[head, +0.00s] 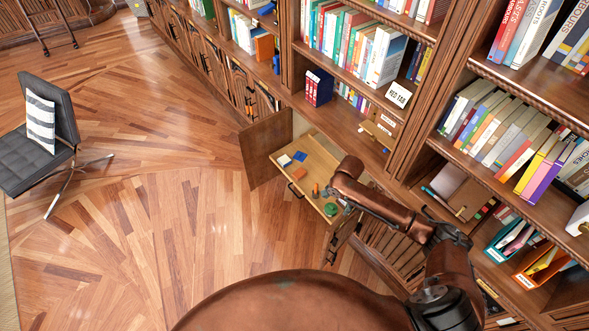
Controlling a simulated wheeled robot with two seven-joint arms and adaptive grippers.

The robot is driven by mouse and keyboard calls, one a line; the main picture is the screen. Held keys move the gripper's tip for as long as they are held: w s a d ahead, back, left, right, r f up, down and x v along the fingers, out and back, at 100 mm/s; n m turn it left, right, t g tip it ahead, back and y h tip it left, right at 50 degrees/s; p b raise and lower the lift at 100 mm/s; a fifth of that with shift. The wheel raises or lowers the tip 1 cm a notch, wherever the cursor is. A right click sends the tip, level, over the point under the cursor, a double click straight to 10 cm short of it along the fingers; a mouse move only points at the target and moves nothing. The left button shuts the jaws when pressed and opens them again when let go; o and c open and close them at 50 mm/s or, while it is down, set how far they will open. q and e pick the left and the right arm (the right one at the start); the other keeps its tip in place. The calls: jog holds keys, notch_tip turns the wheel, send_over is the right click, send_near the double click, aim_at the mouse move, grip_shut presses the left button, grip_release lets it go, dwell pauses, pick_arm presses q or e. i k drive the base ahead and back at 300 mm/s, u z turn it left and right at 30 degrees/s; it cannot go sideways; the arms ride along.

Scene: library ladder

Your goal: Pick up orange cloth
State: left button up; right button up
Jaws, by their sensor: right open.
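A small flat orange piece (299,174), which looks like the orange cloth, lies in the open drawer (276,171) of the bookcase. It lies just in front of a white piece (284,160) and a blue piece (299,156). My right gripper (327,193) is over the right part of the drawer, to the right of the orange cloth and apart from it. It is open, and its fingers are small and dark here. I see nothing held in it. My left gripper is out of view.
An upright orange object (315,189) and a green round object (330,209) are in the drawer near my right gripper. An open cabinet door (265,148) stands left of the drawer. Full bookshelves rise behind. A black chair (40,135) stands far left, with clear floor between.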

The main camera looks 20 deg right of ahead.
aim_at(300, 173)
jog(key=z, duration=0.05)
jog(key=i, duration=1.75)
